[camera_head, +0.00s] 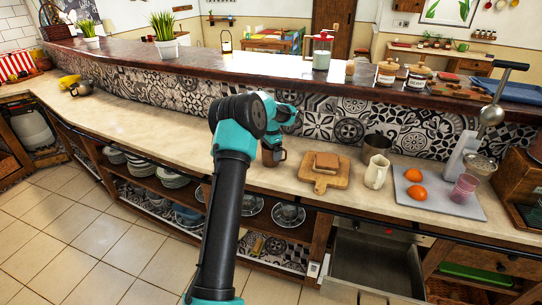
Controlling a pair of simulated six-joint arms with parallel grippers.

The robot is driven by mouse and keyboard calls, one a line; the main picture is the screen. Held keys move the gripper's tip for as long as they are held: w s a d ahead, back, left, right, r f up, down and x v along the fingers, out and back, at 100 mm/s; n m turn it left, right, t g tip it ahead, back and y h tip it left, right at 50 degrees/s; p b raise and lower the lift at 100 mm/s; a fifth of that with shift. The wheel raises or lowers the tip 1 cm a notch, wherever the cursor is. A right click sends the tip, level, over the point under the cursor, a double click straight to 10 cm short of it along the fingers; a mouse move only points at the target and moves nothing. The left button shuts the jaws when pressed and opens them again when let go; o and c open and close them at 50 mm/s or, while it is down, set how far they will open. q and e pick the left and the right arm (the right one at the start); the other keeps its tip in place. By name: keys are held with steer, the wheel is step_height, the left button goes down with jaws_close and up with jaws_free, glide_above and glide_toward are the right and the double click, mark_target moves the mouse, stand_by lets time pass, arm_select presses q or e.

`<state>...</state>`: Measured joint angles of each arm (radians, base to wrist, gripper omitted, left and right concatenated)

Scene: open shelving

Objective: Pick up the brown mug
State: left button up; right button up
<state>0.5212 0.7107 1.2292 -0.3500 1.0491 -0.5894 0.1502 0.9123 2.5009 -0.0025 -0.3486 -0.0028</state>
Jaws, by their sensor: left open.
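The brown mug (273,157) stands on the cream countertop (215,145), left of the wooden cutting board. Its upper part is partly hidden by my left arm. My left gripper (274,140) comes down from the teal wrist just above the mug. It is open, though its fingers are small and dark here; I cannot tell whether they touch the mug. My right gripper is not in view.
A raised tiled ledge runs behind. Below, shelves hold dishes, and a drawer (372,262) stands open. The counter at left is mostly clear.

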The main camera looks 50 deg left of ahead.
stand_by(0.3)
arm_select(q)
steer(key=c, duration=0.9)
steer(key=shift+r, duration=0.15)
steer(key=s+d+r, duration=0.1)
steer(key=s+d, duration=0.2)
steer(key=d, duration=0.1)
steer(key=s+d+r, duration=0.2)
steer(key=s+d, duration=0.2)
steer(key=s+d+r, duration=0.1)
steer(key=s+d, duration=0.2)
steer(key=d, duration=0.1)
steer(key=shift+s+r, duration=0.3)
steer(key=shift+r, duration=0.1)
